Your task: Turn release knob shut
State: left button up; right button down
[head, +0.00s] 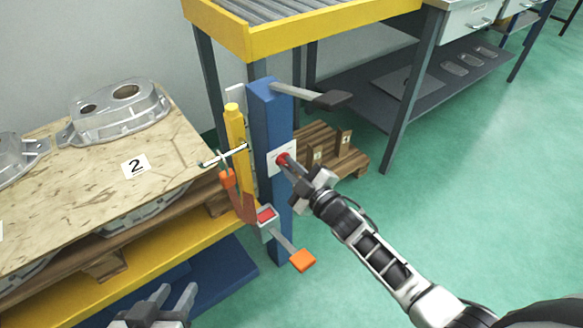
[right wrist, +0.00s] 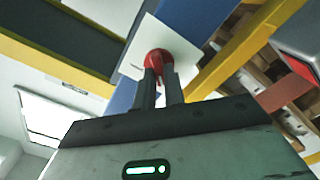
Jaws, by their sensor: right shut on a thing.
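The red release knob (head: 283,158) sits on a white plate (head: 275,166) on the front face of a blue post (head: 270,122). My right gripper (head: 289,163) reaches it from the lower right and is shut on the knob. In the right wrist view the red knob (right wrist: 158,62) shows between the two fingertips (right wrist: 160,76), with the white plate behind it. My left gripper (head: 172,300) is at the bottom left of the head view, its two fingers apart and empty, away from the post.
A yellow cylinder (head: 234,128), a grey lever with a black end (head: 325,98) and an orange pedal (head: 302,260) are by the post. A wooden board (head: 90,180) with castings (head: 118,108) lies at left. A roller table (head: 250,40) stands behind. Green floor at right is clear.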

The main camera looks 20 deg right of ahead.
jog(key=c, duration=1.5)
grip_release()
